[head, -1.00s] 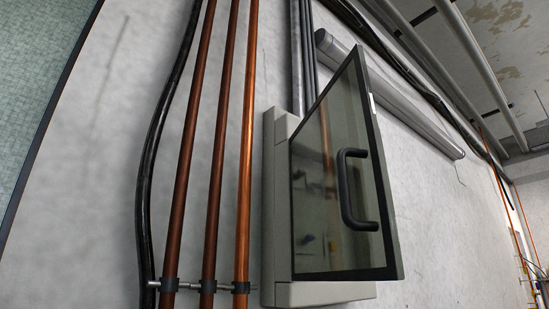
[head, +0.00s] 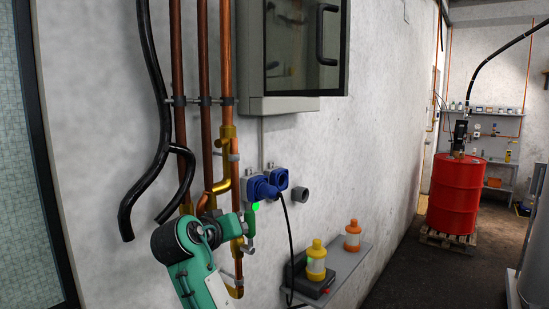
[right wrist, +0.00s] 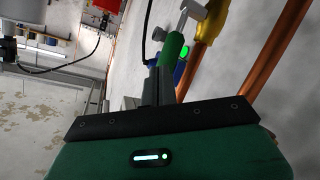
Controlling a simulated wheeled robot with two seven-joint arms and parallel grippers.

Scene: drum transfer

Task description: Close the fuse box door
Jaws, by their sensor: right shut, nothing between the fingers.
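The fuse box (head: 275,105) hangs on the wall at the top of the head view, its upper part cut off by the frame. Its dark-framed glass door (head: 306,78) stands out from the box at an angle, open. The black door handle (head: 320,38) is on the door's outer face. My right gripper (head: 249,222) is well below the box, by the copper pipes and blue socket. In the right wrist view its fingers (right wrist: 158,84) are shut and empty, close to a green cylindrical part (right wrist: 173,48); contact is unclear. My left gripper is not in view.
Copper pipes (head: 203,60) and a black hose (head: 155,70) run down the wall left of the box. A blue socket (head: 262,188) sits below it. A shelf (head: 345,262) holds yellow and orange bottles. A red drum (head: 453,195) stands far right. The space right of the door is clear.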

